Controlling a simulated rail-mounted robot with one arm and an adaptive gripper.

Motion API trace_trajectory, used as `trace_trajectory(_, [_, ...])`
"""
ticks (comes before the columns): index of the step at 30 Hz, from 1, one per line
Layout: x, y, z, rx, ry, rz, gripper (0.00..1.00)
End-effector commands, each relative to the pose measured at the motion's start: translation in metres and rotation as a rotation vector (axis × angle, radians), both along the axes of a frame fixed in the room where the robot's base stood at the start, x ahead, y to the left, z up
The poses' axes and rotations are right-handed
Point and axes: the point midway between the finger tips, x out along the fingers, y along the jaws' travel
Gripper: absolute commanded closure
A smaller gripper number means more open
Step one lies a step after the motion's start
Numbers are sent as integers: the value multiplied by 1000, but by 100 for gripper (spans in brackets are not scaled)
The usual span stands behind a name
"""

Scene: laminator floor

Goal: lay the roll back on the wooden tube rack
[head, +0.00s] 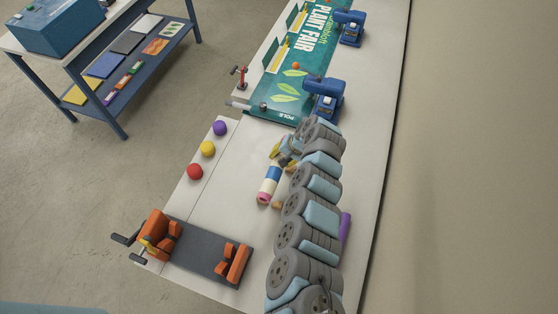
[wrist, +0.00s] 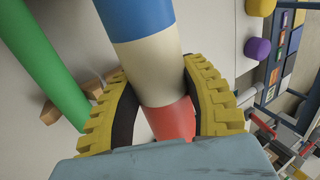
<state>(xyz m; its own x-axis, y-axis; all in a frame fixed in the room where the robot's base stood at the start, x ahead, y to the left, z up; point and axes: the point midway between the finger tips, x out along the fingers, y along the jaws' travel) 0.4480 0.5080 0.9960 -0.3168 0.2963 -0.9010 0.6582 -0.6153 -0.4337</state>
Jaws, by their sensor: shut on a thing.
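The roll (head: 272,174) is a tube with blue, cream and coloured bands and a pink end, over the white table in the head view. In the wrist view the roll (wrist: 155,60) shows blue, cream and red bands. My gripper (wrist: 160,95) has yellow ribbed fingers with dark pads, shut on the roll's cream part. Brown wooden pieces of the tube rack (wrist: 53,113) show at left in the wrist view, beside a green tube (wrist: 45,65). In the head view only a small bit of the rack (head: 277,205) shows; my arm hides the rest.
A purple tube (head: 345,230) shows beyond my arm. An orange vise (head: 158,233) on a dark plate stands at the front. Blue presses (head: 326,97) and a green poster (head: 300,60) are farther back.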

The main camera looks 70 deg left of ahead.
Motion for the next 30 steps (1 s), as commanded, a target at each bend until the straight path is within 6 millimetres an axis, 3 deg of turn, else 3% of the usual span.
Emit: trace_trajectory(30, [0, 0, -85, 0, 0, -1, 94])
